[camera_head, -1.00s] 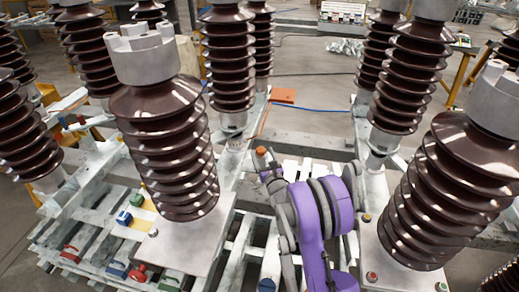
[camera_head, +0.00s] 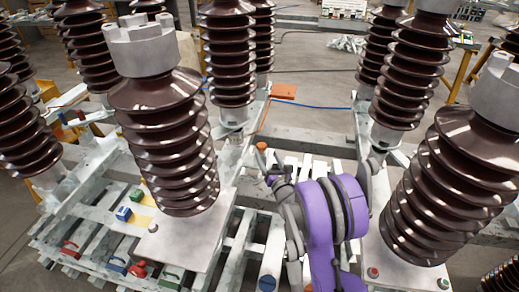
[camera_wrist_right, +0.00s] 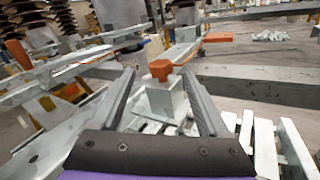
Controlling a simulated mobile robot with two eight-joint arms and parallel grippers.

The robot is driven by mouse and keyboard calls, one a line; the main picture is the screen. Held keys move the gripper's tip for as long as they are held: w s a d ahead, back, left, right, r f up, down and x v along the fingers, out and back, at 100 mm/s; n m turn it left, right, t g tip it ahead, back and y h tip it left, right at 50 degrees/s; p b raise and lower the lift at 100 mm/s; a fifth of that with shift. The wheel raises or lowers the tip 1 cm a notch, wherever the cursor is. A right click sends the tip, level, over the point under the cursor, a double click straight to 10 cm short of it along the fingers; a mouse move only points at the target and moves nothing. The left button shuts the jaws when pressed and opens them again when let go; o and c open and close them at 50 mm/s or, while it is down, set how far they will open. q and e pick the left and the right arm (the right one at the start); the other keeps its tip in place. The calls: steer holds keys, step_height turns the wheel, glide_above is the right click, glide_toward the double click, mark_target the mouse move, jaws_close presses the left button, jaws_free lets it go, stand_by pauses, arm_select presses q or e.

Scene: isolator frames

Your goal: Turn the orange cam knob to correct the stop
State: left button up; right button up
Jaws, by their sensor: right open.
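The orange cam knob (camera_head: 261,146) is a small orange cap on a pale post between the insulator columns. In the right wrist view the knob (camera_wrist_right: 160,69) sits on top of a white block, ahead of the fingers and between their tips in the picture. My right gripper (camera_head: 274,177) is just in front of and below the knob in the head view, partly hidden by its own purple arm. In the wrist view the gripper (camera_wrist_right: 158,78) has its two dark fingers wide apart with nothing between them. Contact with the knob cannot be told. My left gripper is not in view.
Brown ribbed insulators, one left (camera_head: 168,140) and one right (camera_head: 445,190), flank my right arm closely. Beyond the knob lie an orange plate (camera_head: 284,91) and a blue cable (camera_head: 315,109). Coloured blocks, including a blue one (camera_head: 124,214), sit on the white frame at left.

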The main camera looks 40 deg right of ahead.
step_height(320, 180, up, 4)
steer(key=w+d+m+t+y+b, duration=0.1)
steer(key=m+t+y+b, duration=0.15)
steer(key=m, duration=1.45)
steer(key=m+g+y+b, duration=0.2)
steer(key=m+y+b, duration=0.1)
steer(key=m+y, duration=0.55)
glide_toward(258, 144)
steer(key=shift+w+a+f+m+h, duration=0.2)
steer(key=shift+w+f+m+h, duration=0.25)
steer(key=shift+m+h, duration=0.35)
steer(key=w, duration=0.3)
steer(key=w+a, duration=0.1)
steer(key=w, duration=0.6)
steer(key=shift+w+a, duration=0.25)
steer(key=shift+w, duration=0.15)
